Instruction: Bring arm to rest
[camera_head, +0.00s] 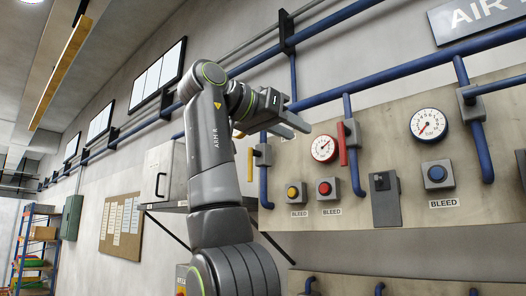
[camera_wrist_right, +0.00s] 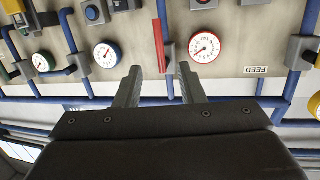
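My right arm (camera_head: 215,140), marked ARM R, rises from the bottom of the head view and bends at the top toward the wall panel. My right gripper (camera_head: 299,115) is raised in front of the panel's upper edge, near the blue pipes. In the right wrist view the two fingers of my right gripper (camera_wrist_right: 160,72) stand apart with nothing held between them. A red lever (camera_wrist_right: 159,44) shows beyond the gap there; I cannot tell its distance from the fingertips. My left gripper is in neither view.
The panel (camera_head: 290,170) carries gauges (camera_head: 323,148), a red lever (camera_head: 342,143), a yellow lever (camera_head: 250,165), push buttons (camera_head: 325,188) and blue pipes (camera_head: 474,130). A shelf rack (camera_head: 35,245) stands far left.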

